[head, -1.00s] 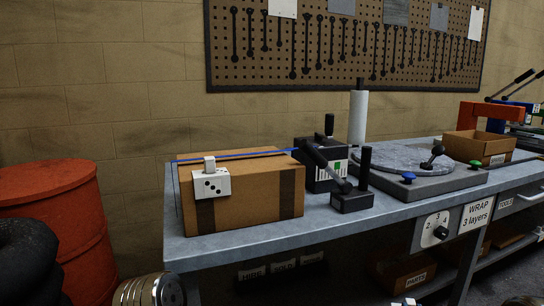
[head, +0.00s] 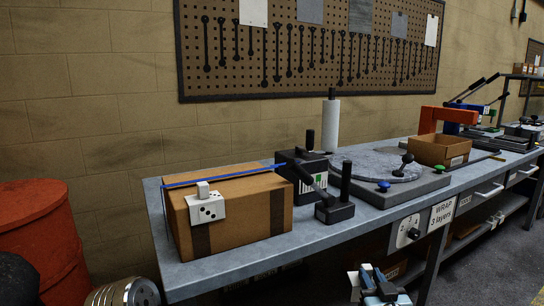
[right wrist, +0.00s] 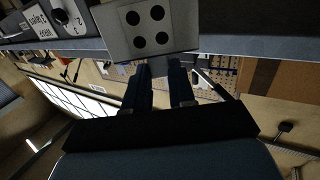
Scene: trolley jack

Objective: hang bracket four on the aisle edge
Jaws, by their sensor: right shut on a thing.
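A white bracket with four black dots (right wrist: 150,30) is held by my right gripper (right wrist: 159,78). In the right wrist view its narrow tab sits between the two dark fingers, which are shut on it. In the head view my right gripper (head: 378,283) is low, in front of the bench and below its front edge. The held bracket (head: 354,284) shows there as a small white patch at its left. Another white dotted bracket (head: 207,209) hangs on the front top edge of a brown carton (head: 245,215). My left gripper is not in view.
The carton stands on the left of the grey bench (head: 300,244), with a blue strap (head: 225,175) along its top. A black tool with upright handles (head: 335,211) stands right of it. A round turntable (head: 375,163) lies beyond. A red drum (head: 40,240) is at left.

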